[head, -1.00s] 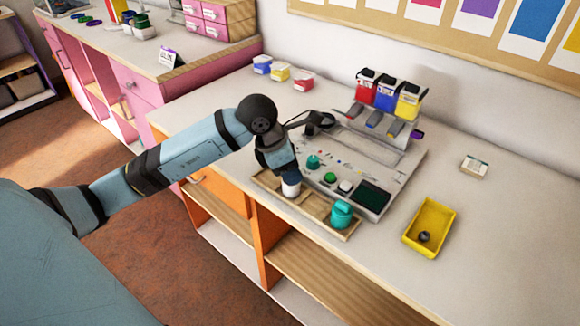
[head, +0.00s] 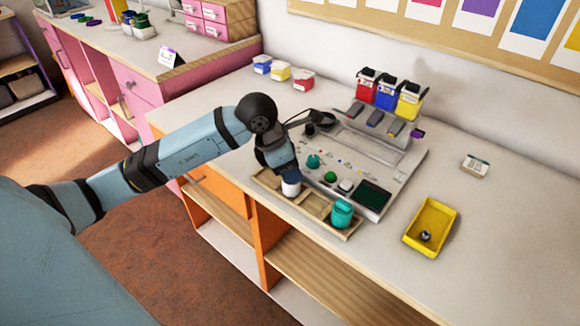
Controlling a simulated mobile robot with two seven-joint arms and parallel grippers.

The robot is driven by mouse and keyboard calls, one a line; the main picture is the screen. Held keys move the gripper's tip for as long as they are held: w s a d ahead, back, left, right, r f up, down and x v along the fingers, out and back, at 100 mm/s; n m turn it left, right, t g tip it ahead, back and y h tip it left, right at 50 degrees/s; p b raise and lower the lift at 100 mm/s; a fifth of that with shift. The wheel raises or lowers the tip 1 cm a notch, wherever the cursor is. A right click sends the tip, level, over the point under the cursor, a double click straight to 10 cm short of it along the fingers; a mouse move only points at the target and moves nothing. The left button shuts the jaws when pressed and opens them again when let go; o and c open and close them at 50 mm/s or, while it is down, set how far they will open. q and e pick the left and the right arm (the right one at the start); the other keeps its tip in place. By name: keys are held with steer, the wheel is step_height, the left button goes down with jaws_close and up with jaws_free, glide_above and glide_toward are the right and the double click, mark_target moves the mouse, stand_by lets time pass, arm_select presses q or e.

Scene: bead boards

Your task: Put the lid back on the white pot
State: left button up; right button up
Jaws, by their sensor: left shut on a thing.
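The white pot (head: 292,189) stands upright in the wooden tray (head: 316,206) at the bench's front edge. My left gripper (head: 288,175) points down right over it and is shut on what looks like the dark blue lid, at the pot's top. The fingers and most of the lid are hidden by the wrist, so I cannot tell whether the lid touches the rim. A teal pot (head: 342,213) stands in the right part of the same tray. My right gripper is not in view.
A grey board with buttons and a dark screen (head: 373,195) lies behind the tray. Red, blue and yellow bins (head: 387,95) stand at its back. A yellow tray (head: 443,222) holding a small grey ball is to the right. Bare bench lies around it.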

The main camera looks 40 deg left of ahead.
arm_select(q)
steer(key=shift+f+b, duration=0.2)
steer(key=shift+b, duration=0.2)
stand_by(1.1)
stand_by(0.3)
steer(key=o, duration=1.5)
steer(key=shift+c, duration=0.2)
steer(key=shift+r, duration=0.1)
steer(key=shift+r+p, duration=2.05)
steer(key=shift+r, duration=1.4)
steer(key=shift+c, duration=0.5)
jaws_close()
